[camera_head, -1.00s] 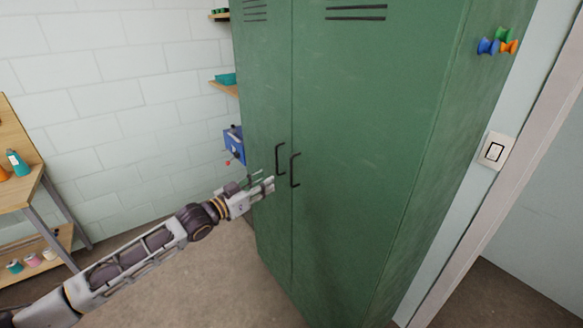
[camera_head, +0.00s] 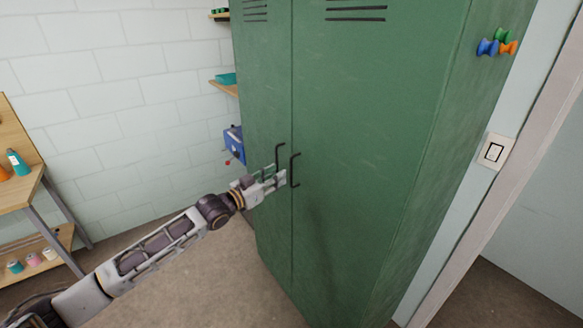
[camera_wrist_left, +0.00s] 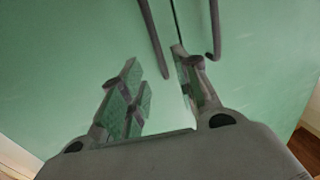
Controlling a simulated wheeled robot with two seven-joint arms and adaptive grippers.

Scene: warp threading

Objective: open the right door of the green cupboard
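The green cupboard (camera_head: 350,130) stands closed, with its left door (camera_head: 267,60) and right door (camera_head: 360,150) meeting at a narrow seam. Each door has a dark bar handle: the left handle (camera_head: 279,158) and the right handle (camera_head: 294,170). My left gripper (camera_head: 277,182) is in front of the doors near the lower ends of the handles. In the left wrist view my left gripper (camera_wrist_left: 160,90) has its fingers spread with nothing between them; the left handle (camera_wrist_left: 153,40) and right handle (camera_wrist_left: 215,30) are beyond the fingertips. My right gripper is not in view.
Colored spools (camera_head: 497,43) are on the cupboard's right side. A light switch (camera_head: 495,151) is on the wall by a door frame. A blue box (camera_head: 234,143) is left of the cupboard, and a wooden shelf unit (camera_head: 22,190) is at far left. The floor in front is clear.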

